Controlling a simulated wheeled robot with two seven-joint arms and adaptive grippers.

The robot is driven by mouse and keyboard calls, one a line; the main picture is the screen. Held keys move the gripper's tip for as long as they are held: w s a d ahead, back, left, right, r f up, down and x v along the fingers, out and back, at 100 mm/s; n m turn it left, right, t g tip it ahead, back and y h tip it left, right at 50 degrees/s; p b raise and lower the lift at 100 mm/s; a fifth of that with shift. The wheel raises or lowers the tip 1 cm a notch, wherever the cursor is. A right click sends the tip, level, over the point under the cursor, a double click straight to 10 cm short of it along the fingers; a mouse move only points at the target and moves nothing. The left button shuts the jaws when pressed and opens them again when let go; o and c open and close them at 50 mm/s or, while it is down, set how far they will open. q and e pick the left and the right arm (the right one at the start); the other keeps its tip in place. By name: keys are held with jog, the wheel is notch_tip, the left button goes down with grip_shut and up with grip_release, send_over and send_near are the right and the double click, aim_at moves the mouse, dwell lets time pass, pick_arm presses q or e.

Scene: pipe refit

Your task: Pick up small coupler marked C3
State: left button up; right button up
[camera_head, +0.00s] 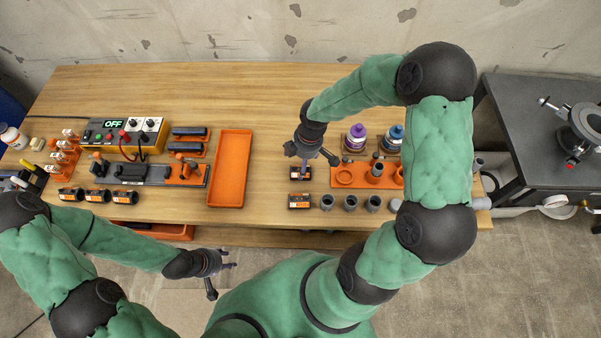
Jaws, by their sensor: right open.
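No marking C3 can be read at this size, so I cannot tell which piece is the coupler. Several short dark cylinders, such as this dark cylinder (350,203), stand in a row at the table's front right. A dark piece with an orange label (300,173) lies behind a similar labelled piece (299,201) at the row's left end. My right gripper (311,158) is open, pointing down over the rear labelled piece, partly covering it; contact is unclear. My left gripper (224,277) looks open and empty, in front of the table's edge.
An orange tray (229,168) lies empty mid-table. An orange holder (344,177) with fittings is right of my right gripper, with purple and blue-capped bottles behind. Labelled black pieces (97,196) and a control box reading OFF (113,124) are at left. The table's back middle is clear.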

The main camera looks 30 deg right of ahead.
notch_tip(320, 180, down, 5)
jog(key=shift+b, duration=0.95)
jog(key=shift+r, duration=0.1)
jog(key=c, duration=1.3)
